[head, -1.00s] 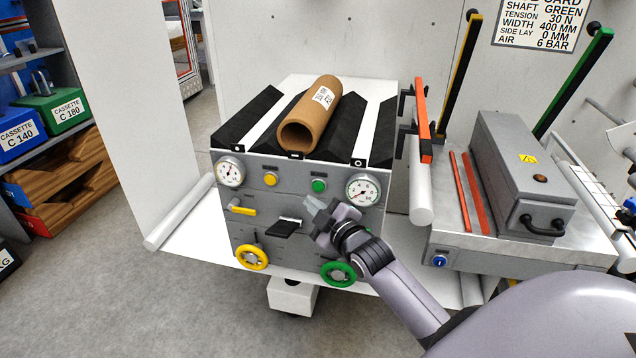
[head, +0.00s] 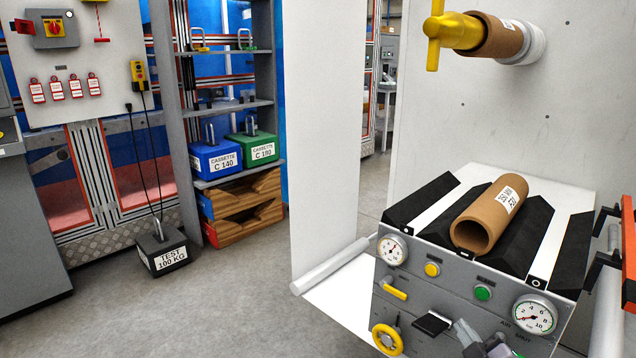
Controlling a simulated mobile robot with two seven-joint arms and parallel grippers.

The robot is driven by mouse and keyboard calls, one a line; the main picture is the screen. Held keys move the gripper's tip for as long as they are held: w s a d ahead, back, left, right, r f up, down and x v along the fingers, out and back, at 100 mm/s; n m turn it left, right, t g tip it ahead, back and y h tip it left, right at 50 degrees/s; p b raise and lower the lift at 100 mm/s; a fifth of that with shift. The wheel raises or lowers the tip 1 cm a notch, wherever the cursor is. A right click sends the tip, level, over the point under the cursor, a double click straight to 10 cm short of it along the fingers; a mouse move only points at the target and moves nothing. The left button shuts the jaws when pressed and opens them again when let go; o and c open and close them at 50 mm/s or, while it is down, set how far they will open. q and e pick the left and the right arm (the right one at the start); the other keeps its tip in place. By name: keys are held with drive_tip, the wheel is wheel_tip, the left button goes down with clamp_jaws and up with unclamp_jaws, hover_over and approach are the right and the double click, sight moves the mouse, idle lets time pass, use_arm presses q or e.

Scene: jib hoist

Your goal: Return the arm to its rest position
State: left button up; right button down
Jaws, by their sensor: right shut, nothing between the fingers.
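My right gripper (head: 466,331) shows at the bottom edge of the head view, shut and empty. It is in front of the grey control panel (head: 462,292), just right of a black lever (head: 432,324) and below the green button (head: 483,292). I cannot tell whether its tips touch the panel. Most of my right arm is out of the picture below. My left gripper is not in view.
A cardboard core (head: 489,215) lies between black ribs on the panel unit. Another core sits on a yellow-handled wall shaft (head: 455,32). An orange bar (head: 628,240) stands at the right. A test weight (head: 163,252) rests on the floor at left; the floor between is clear.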

use_arm(q)
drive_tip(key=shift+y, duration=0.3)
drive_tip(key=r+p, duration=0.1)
drive_tip(key=p, duration=0.1)
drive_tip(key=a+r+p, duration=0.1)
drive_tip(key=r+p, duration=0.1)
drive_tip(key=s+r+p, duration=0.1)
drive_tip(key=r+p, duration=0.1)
drive_tip(key=p, duration=0.1)
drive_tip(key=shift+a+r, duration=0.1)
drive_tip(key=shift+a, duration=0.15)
use_arm(e)
drive_tip(key=s+a+f+m+g+y, duration=0.1)
drive_tip(key=s+a+f+m+g, duration=0.1)
drive_tip(key=s+a, duration=0.2)
drive_tip(key=s+a+f+m+g+y, duration=0.1)
drive_tip(key=s+a+f+m+g, duration=0.1)
drive_tip(key=s, duration=0.9)
drive_tip(key=s+a+f+m+g+y, duration=0.1)
drive_tip(key=s+a+f+m+g, duration=0.1)
drive_tip(key=s+a+f, duration=0.2)
drive_tip(key=s+a, duration=0.2)
drive_tip(key=s, duration=0.1)
drive_tip(key=shift+s+a, duration=0.15)
drive_tip(key=shift+s, duration=0.2)
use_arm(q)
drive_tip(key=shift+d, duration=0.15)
use_arm(e)
drive_tip(key=shift+f, duration=0.1)
drive_tip(key=shift+w, duration=0.15)
